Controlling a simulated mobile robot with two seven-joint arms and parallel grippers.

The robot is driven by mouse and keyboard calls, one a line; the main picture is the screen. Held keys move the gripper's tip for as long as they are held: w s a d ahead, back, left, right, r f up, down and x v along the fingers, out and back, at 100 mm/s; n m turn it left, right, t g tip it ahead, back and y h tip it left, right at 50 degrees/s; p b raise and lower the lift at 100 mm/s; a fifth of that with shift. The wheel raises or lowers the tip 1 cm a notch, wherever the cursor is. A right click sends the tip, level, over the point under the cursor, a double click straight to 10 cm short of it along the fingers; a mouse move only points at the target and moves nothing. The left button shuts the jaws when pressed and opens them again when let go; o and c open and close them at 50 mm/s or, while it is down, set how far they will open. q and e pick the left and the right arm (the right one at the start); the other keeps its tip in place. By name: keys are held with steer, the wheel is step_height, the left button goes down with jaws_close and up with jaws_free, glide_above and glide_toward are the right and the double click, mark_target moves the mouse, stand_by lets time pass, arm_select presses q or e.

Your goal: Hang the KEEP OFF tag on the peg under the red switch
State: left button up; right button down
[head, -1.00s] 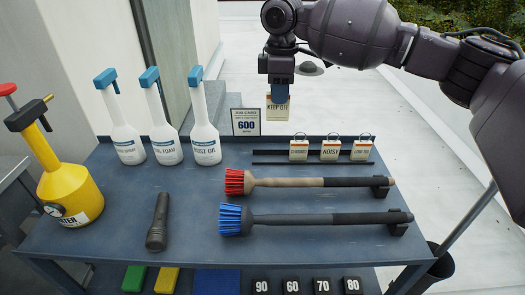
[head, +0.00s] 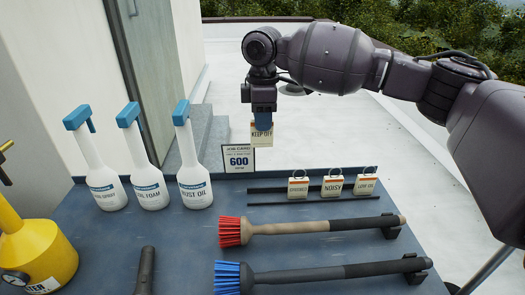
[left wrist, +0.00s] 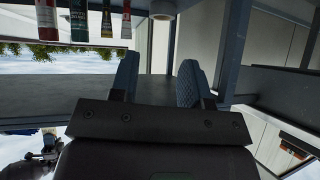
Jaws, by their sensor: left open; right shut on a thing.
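The KEEP OFF tag (head: 262,136) is a small cream tag with dark lettering in the head view. My right gripper (head: 263,122) is shut on its upper part and holds it upright in the air beyond the table's back edge, just right of the 600 placard. The tag's loop is hidden by the gripper. My left gripper (left wrist: 158,80) shows in the left wrist view with its two blue-grey fingers apart and nothing between them. The red switch and its peg are not seen in either view.
White bottles (head: 148,185), the 600 placard (head: 238,158), two brushes (head: 310,228) and a yellow sprayer (head: 35,245) stand or lie there. Pale roof floor (head: 400,170) lies beyond.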

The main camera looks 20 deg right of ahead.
step_height(320, 180, down, 17)
steer(key=b, duration=0.3)
steer(key=shift+f, duration=0.65)
steer(key=shift+f, duration=0.15)
steer(key=c, duration=1.1)
jaws_free()
